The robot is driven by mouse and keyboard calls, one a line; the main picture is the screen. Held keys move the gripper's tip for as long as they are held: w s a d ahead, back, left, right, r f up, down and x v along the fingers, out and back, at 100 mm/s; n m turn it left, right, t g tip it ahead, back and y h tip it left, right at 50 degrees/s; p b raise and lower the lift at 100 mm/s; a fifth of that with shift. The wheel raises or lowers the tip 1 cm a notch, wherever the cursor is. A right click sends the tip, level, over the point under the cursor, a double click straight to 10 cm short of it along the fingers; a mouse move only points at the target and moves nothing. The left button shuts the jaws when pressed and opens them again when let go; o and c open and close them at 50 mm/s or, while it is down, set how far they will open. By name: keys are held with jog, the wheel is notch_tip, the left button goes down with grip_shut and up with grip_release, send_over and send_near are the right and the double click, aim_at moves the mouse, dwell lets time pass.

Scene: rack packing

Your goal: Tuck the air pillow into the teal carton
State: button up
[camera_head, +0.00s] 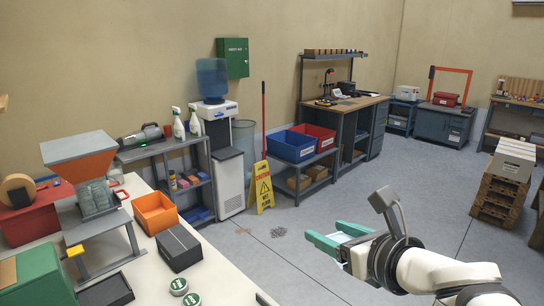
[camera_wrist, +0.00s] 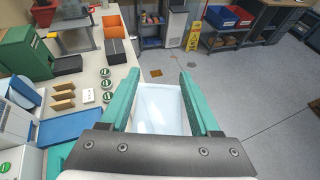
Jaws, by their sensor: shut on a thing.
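My gripper (camera_head: 325,238) is out over the floor, right of the white table, with its two teal fingers apart. In the wrist view my gripper (camera_wrist: 158,80) is shut on the air pillow (camera_wrist: 160,105), a pale, bluish-white, glossy thing that fills the space between the fingers. Its lower end is hidden by the gripper's dark mount. A dark green box (camera_head: 38,275) stands at the table's left end, also in the wrist view (camera_wrist: 25,45).
The white table (camera_head: 215,275) carries an orange bin (camera_head: 155,212), a dark grey box (camera_head: 179,248) and round green-topped tins (camera_wrist: 106,84). A blue mat (camera_wrist: 75,125) and brown dividers (camera_wrist: 63,100) lie at left. A yellow wet-floor sign (camera_head: 263,188) stands behind. The floor under my gripper is mostly clear.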

jog(key=shift+s+d+r+m+h, duration=0.1)
jog(key=shift+r+m+h, duration=0.45)
jog(key=shift+r, duration=0.2)
jog(key=s+a+f+n+g+y, duration=0.1)
jog(key=a+f+n+g+y, duration=0.35)
jog(key=f, duration=0.35)
jog(key=s+a+f+n+g+y, duration=0.1)
jog(key=a+f+n+g+y, duration=0.25)
jog(key=f+n, duration=0.35)
jog(key=shift+s+a+f+n+g+h, duration=0.5)
jog(key=shift+s+a+f+n+g, duration=0.35)
jog(key=shift+s+f+n+g, duration=1.75)
jog(key=shift+s+a+f+n+g+h, duration=0.65)
jog(key=shift+s+f+n+g, duration=1.1)
jog(key=shift+f, duration=1.7)
jog(key=shift+s+a+f+n+g+h, duration=0.3)
jog(key=shift+s+a+f+n+g, duration=1)
jog(key=shift+s+f+g, duration=1.5)
jog(key=o, duration=1.4)
jog(key=shift+d+f+n, duration=0.2)
jog(key=shift+d+n, duration=0.05)
jog(key=shift+d, duration=0.05)
jog(key=shift+c, duration=0.2)
